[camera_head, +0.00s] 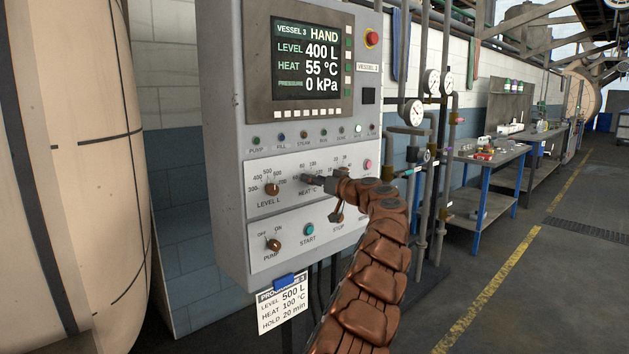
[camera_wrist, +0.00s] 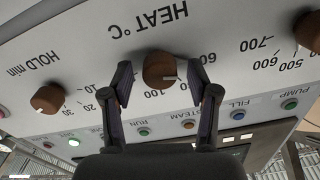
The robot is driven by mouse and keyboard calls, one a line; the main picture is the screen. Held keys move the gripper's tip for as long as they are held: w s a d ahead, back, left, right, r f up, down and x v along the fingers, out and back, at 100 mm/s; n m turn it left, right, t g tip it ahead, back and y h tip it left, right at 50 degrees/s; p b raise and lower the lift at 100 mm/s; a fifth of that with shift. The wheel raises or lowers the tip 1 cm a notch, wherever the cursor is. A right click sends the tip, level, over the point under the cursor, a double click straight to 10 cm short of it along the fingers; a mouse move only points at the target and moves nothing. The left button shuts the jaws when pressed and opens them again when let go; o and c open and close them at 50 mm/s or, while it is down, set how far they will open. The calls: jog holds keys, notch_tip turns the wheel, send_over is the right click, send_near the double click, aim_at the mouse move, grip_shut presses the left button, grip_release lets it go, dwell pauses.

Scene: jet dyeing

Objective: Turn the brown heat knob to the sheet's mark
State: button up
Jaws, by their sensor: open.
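The brown heat knob (camera_wrist: 160,68) sits between the two fingers of my gripper (camera_wrist: 160,80) in the wrist view, where the panel appears upside down. The fingers are apart, with a gap visible on each side of the knob. The knob's white pointer line faces right in that view, roughly toward the 60 side; its exact reading is unclear. The 100 mark lies just below the knob. In the head view my gripper (camera_head: 314,179) is at the panel and largely hides the heat knob. The sheet (camera_head: 284,309) hangs below the panel and reads HEAT 100 °C, LEVEL 500 L, HOLD 20 min.
The screen (camera_head: 308,62) reads HAND, 400 L, 55 °C, 0 kPa. A level knob (camera_head: 272,189) is left of the heat knob, and a hold knob (camera_wrist: 47,98) is on its other side. Pump knob (camera_head: 273,245) and start button (camera_head: 309,230) are below. Pipes stand right of the panel.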

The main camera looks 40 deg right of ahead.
jog(key=shift+a, duration=0.1)
grip_shut()
dwell(0.4)
jog(key=shift+m, duration=0.4)
jog(key=shift+d+f+m+p, duration=0.15)
jog(key=shift+m+p, duration=2.25)
jog(key=shift+m, duration=2.3)
jog(key=shift+d+f+m+p, duration=0.1)
jog(key=shift+m+p, duration=2.3)
jog(key=shift+m, duration=2.3)
